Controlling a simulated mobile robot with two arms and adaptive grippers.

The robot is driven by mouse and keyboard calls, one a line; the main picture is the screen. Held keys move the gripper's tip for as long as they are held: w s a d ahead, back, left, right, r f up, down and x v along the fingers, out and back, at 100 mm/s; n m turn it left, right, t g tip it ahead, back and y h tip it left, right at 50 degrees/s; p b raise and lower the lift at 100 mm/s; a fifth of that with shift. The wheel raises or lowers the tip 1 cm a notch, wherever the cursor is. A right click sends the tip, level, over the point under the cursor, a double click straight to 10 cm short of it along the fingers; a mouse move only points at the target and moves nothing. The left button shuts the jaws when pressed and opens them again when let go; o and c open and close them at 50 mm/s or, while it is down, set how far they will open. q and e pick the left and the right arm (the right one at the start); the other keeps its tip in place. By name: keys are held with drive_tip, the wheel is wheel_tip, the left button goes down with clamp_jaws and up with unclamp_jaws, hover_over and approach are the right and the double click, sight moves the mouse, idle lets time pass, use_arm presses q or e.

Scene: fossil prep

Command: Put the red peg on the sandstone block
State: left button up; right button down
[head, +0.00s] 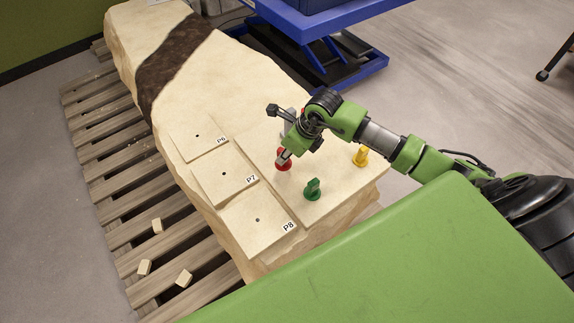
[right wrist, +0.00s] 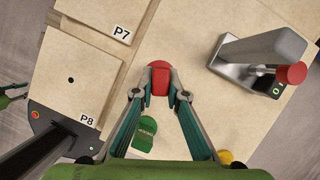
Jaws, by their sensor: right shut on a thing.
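The sandstone block (head: 238,73) is a large pale block with a dark band, lying across a wooden pallet. Square plates P6 (head: 187,148), P7 (head: 211,183) and P8 (head: 243,228), each with a small dark hole, lie on its near part. My right gripper (head: 285,155) is shut on the red peg (head: 283,166), over the pale board (head: 335,185) right of the plates. The right wrist view shows the red peg (right wrist: 160,80) between the fingertips (right wrist: 160,92). Whether its foot touches the board is unclear.
A green peg (head: 312,190) and a yellow peg (head: 361,156) stand on the board close to my right gripper. A grey device with a red knob (right wrist: 262,58) stands beside them. Small chips (head: 184,278) lie on the pallet (head: 130,185). A blue lift (head: 335,55) stands behind.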

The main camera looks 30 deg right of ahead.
sight(287, 166)
drive_tip(key=shift+d+f, duration=0.15)
drive_tip(key=shift+f, duration=0.1)
drive_tip(key=f+b, duration=0.3)
drive_tip(key=shift+w+d+f, duration=0.15)
drive_tip(key=shift+d+f, duration=0.1)
drive_tip(key=shift+f, duration=0.1)
drive_tip(key=shift+r, duration=0.1)
drive_tip(key=c, duration=2)
unclamp_jaws()
